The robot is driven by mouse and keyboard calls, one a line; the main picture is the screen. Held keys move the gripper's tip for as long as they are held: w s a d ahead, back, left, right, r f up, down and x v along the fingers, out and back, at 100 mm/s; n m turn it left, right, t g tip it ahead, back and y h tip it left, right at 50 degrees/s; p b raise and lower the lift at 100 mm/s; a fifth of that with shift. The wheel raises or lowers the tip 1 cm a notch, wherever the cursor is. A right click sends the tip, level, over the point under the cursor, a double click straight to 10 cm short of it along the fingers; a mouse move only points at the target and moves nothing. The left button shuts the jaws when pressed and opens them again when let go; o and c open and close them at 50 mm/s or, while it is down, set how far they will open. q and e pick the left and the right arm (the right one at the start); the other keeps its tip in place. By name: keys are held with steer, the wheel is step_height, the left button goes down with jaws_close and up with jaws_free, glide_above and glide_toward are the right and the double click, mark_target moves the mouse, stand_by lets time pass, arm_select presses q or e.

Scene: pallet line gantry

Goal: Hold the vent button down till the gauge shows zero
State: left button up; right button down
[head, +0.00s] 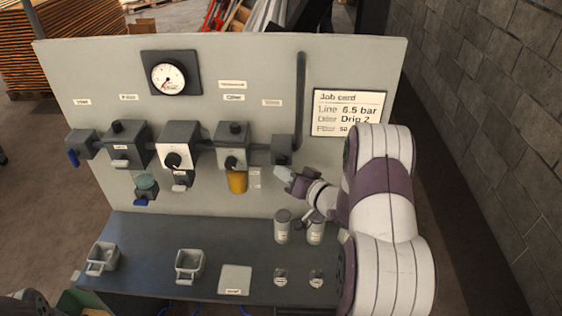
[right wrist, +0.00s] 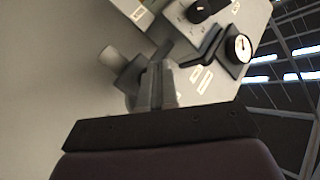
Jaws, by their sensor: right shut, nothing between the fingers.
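The round gauge (head: 167,78) has a white dial in a dark square mount, high on the panel; its reading is too small to tell. It also shows in the right wrist view (right wrist: 240,47). A dark block (head: 282,150) ends the row of units, with a pipe rising from it; I cannot make out which part is the vent button. My right gripper (head: 284,174) is shut and empty, its tips just below this block. In the right wrist view the closed fingers (right wrist: 156,88) point at grey parts; contact cannot be told. My left gripper is out of view.
A job card (head: 348,112) is on the panel's right. An amber bowl (head: 237,182) hangs left of my right gripper. Two grey canisters (head: 283,227) (head: 315,231) stand on the bench below it. Grey bins (head: 103,258) (head: 189,265) sit on the left and middle.

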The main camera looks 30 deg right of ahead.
steer(key=shift+s, duration=0.1)
steer(key=s+a, duration=0.1)
steer(key=s, duration=0.1)
steer(key=s+a+p, duration=0.1)
steer(key=s, duration=0.1)
steer(key=shift+s+a, duration=0.1)
steer(key=shift+a, duration=0.25)
stand_by(0.5)
